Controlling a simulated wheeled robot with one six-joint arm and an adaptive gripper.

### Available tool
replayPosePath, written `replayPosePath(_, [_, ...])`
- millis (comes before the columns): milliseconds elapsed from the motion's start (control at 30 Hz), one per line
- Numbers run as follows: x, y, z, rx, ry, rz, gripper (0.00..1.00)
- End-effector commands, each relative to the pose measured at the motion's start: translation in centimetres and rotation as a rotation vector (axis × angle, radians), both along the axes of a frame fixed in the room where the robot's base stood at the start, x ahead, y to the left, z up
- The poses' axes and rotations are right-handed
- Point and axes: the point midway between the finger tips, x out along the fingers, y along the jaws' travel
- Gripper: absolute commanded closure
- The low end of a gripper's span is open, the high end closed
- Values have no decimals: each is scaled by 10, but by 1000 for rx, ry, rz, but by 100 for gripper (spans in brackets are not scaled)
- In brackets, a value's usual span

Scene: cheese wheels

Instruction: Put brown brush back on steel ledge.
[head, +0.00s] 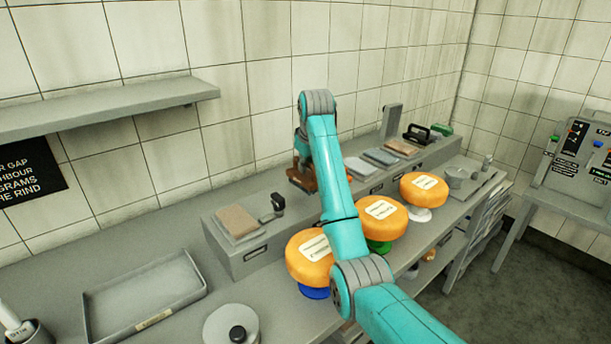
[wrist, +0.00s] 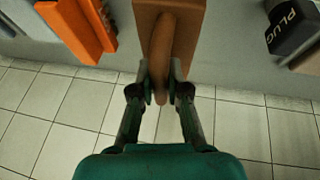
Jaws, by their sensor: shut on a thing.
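The brown brush (wrist: 163,25) shows at the top middle of the wrist view, its rounded handle pointing toward me. My gripper (wrist: 161,84) is shut on that handle, one finger on each side. In the head view the brush (head: 301,181) is partly hidden behind my teal arm, at the raised grey steel ledge (head: 285,226) along the back of the counter. I cannot tell whether the brush touches the ledge.
Orange cheese wheels (head: 309,262) stand on coloured bases in front of the ledge. Flat pads (head: 380,157) and a black-handled tool (head: 417,133) lie on the ledge to the right. Another pad (head: 237,220) lies left. A black block marked PLUG (wrist: 291,27) is right of the brush.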

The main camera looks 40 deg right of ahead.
Motion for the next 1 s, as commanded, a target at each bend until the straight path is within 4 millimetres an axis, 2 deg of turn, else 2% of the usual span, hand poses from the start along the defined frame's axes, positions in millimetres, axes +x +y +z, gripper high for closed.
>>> replayPosePath(233, [-1, 0, -32, 1, 2, 0, 100])
replayPosePath(633, [0, 0, -36, 0, 1, 0, 100])
replayPosePath(667, [0, 0, -36, 1, 1, 0, 78])
replayPosePath(733, [0, 0, -36, 1, 1, 0, 60])
replayPosePath(1000, [0, 0, -36, 1, 1, 0, 60])
